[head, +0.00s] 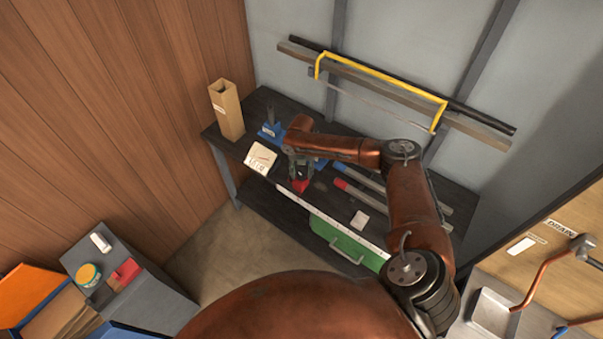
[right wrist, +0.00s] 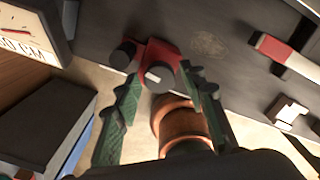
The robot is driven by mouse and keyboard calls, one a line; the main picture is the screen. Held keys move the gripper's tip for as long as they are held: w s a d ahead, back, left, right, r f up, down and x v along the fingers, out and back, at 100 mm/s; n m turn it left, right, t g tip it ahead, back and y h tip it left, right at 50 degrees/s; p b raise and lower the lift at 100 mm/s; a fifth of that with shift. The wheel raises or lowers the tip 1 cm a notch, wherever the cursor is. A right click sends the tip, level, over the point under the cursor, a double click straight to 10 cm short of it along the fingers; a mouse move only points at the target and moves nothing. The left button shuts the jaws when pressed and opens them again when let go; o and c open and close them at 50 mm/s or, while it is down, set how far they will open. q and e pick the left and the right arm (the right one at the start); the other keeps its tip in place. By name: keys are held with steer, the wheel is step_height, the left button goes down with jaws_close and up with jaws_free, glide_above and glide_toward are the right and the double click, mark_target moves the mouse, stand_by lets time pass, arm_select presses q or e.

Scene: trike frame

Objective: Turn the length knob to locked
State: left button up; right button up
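A red stop piece (head: 299,185) sits at the front edge of the dark workbench, beside the white scale strip. In the right wrist view the red piece (right wrist: 160,53) carries a black round knob (right wrist: 123,55) at its left and a pale-faced round part (right wrist: 158,77) at its front. I cannot read any lock marking. My right gripper (right wrist: 163,74) has its green fingers spread, one on each side of the pale-faced part, with gaps visible; in the head view the gripper (head: 299,168) is just above the red piece. My left gripper is not in view.
A card (head: 261,158) stands left of the gripper; its print ends in "CM" in the wrist view. Red-handled and blue-handled tools (head: 365,195) lie right on the bench. A tall cardboard box (head: 227,112) stands at the back left. A green case (head: 340,240) sits below.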

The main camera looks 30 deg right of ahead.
steer(key=c, duration=0.9)
